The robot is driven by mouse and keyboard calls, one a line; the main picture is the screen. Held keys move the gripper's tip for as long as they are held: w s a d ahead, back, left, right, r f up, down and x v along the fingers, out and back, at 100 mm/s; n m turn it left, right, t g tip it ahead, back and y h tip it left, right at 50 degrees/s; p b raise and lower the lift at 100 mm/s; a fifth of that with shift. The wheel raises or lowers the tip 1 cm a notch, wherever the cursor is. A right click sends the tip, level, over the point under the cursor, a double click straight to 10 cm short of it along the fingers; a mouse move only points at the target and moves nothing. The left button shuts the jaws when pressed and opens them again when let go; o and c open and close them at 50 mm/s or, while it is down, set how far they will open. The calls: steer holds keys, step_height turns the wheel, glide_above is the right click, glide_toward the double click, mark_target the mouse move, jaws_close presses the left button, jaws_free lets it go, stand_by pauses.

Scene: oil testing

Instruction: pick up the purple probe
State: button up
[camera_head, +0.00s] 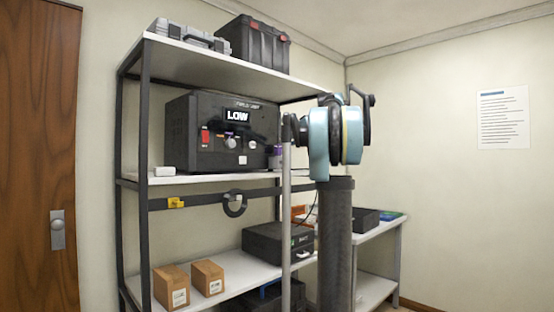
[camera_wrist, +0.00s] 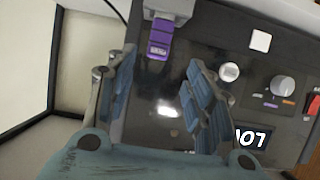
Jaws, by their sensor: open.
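The purple probe (camera_wrist: 158,40) shows in the wrist view at the top centre, against the dark front of the tester. Its purple body has a small label, and a grey part adjoins it above. In the head view a small purple piece (camera_head: 276,152) shows at the tester's right end, partly hidden by my arm. My gripper (camera_wrist: 160,68) is open, with blue-grey pads on both fingers. The probe lies beyond the gap between the fingertips, and the gap looks empty. I cannot tell the exact distance to the probe.
The black tester (camera_head: 184,108) with a LOW display, knob and switches stands on the middle shelf (camera_head: 165,178). A rack post stands near my arm. A toolbox (camera_head: 253,42) is on top. Boxes (camera_head: 172,287) and a black case (camera_head: 278,242) sit below.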

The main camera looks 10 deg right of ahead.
mark_target(280, 145)
steer(key=shift+x, duration=3.75)
steer(key=shift+d+f, duration=0.1)
steer(key=shift+d, duration=0.1)
jaws_close()
